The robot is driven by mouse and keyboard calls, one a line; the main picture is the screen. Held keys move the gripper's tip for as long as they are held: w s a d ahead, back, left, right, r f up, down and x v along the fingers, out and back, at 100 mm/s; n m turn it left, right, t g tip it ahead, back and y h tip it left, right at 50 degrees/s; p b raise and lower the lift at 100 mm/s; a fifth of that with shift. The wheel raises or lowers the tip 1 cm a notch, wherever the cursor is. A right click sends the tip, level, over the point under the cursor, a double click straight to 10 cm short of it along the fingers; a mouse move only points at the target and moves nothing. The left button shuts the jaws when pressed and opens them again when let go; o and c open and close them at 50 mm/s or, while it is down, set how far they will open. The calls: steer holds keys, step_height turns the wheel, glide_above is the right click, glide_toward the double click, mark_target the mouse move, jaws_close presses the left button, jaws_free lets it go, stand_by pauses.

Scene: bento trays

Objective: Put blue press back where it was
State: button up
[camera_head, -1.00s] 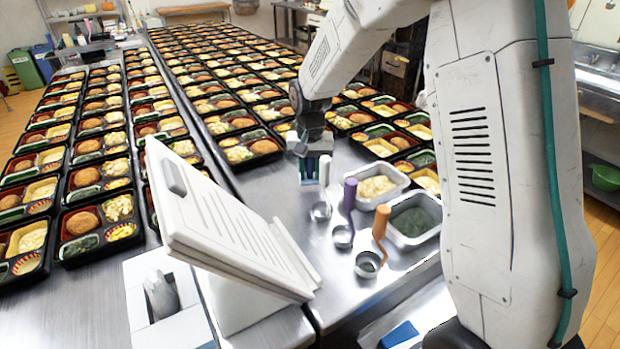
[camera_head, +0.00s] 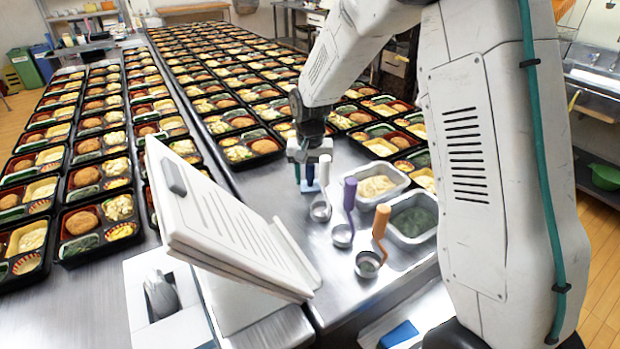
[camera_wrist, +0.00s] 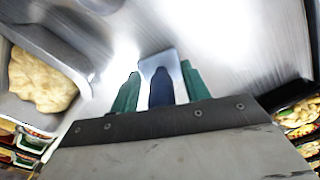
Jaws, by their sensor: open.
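The blue press has a dark blue handle and a flat light-blue plate. In the head view the press (camera_head: 310,187) stands on the steel counter, left of the white-handled ladle (camera_head: 321,211). My gripper (camera_head: 304,172) is right at its handle, pointing down. In the wrist view the press handle (camera_wrist: 161,88) lies between the two green fingers of my gripper (camera_wrist: 160,84), with a gap visible on each side. The light-blue plate (camera_wrist: 163,60) shows beyond the fingertips. The gripper is open around the handle. The plate appears to rest on the counter.
Purple-handled (camera_head: 349,195) and orange-handled (camera_head: 381,222) ladles stand close by on the right. Metal pans of pale food (camera_head: 403,177) and dark greens (camera_head: 432,232) sit behind them. A white sign stand (camera_head: 225,215) is at the front left. Rows of filled bento trays (camera_head: 250,147) lie beyond.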

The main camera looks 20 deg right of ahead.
step_height(320, 180, up, 10)
steer(key=shift+r, duration=0.1)
steer(key=shift+s+r, duration=0.15)
steer(key=shift+r, duration=0.6)
steer(key=s+d+r+n, duration=0.1)
steer(key=s+r, duration=0.2)
steer(key=s, duration=0.6)
steer(key=s+d+r+n+t, duration=0.1)
steer(key=s+r, duration=0.3)
steer(key=s, duration=0.4)
steer(key=s+d+r+n, duration=0.1)
steer(key=s+r, duration=0.2)
steer(key=s, duration=0.6)
steer(key=s+f+n, duration=0.1)
steer(key=s+f, duration=0.1)
steer(key=s, duration=0.7)
steer(key=shift+s+d, duration=0.15)
steer(key=shift+s, duration=0.05)
